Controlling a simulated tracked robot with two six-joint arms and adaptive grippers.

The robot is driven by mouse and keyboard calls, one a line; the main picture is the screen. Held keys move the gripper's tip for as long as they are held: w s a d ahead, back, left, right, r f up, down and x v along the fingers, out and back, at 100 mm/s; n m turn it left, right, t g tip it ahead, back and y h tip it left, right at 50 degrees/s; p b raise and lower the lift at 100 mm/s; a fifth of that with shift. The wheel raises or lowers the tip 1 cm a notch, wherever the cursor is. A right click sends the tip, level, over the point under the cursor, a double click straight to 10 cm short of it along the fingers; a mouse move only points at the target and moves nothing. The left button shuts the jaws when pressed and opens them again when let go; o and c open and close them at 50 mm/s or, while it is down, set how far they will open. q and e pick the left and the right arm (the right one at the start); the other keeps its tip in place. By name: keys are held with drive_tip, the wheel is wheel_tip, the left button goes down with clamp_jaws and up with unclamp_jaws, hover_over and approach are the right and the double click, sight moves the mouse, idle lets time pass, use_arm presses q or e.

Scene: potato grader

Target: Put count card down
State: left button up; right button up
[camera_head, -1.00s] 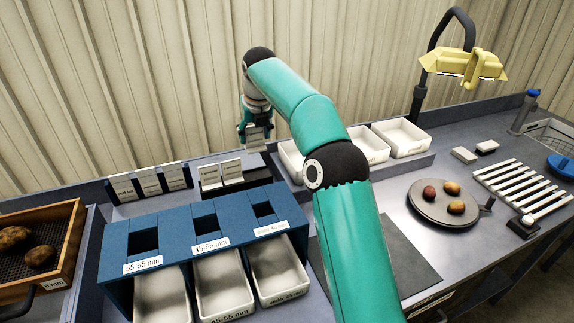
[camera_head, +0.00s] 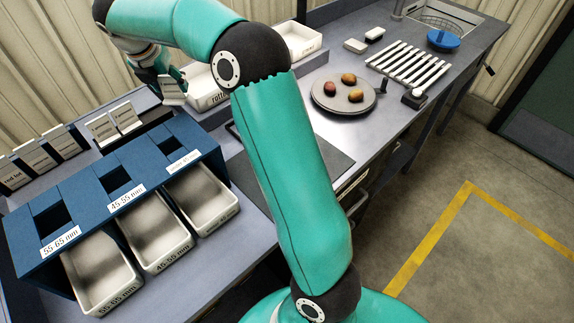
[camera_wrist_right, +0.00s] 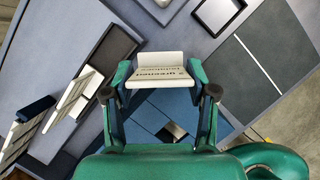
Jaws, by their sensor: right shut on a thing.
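My right gripper (camera_head: 166,84) is shut on a small white count card (camera_head: 174,93), held above the bench behind the blue grader. In the right wrist view the card (camera_wrist_right: 157,68) lies between the fingertips of the right gripper (camera_wrist_right: 158,84), with printed text that includes "greened". A dark card stand (camera_head: 134,136) with two upright white cards (camera_head: 114,120) is to the left of the gripper in the head view. The held card is apart from the stand. The stand (camera_wrist_right: 97,72) also shows left of the card in the wrist view. My left gripper is not in view.
The blue grader (camera_head: 92,178) has white bins (camera_head: 150,240) in front. Another row of cards (camera_head: 45,153) stands at the left. White trays (camera_head: 296,40) line the bench's back edge. A round plate (camera_head: 343,98) with potatoes and a white slatted rack (camera_head: 409,67) lie to the right.

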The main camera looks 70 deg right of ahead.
drive_tip(key=s+d+m+g+b, duration=0.3)
drive_tip(key=s+m+b, duration=0.55)
drive_tip(key=s, duration=1.95)
drive_tip(key=shift+y, duration=0.3)
wheel_tip(320, 180, down, 19)
drive_tip(key=shift+w+d+r+b, duration=0.1)
drive_tip(key=shift+w+d+b, duration=0.05)
drive_tip(key=shift+b, duration=0.8)
drive_tip(key=shift+f, duration=0.25)
drive_tip(key=o, duration=1)
drive_tip(key=shift+r, duration=0.1)
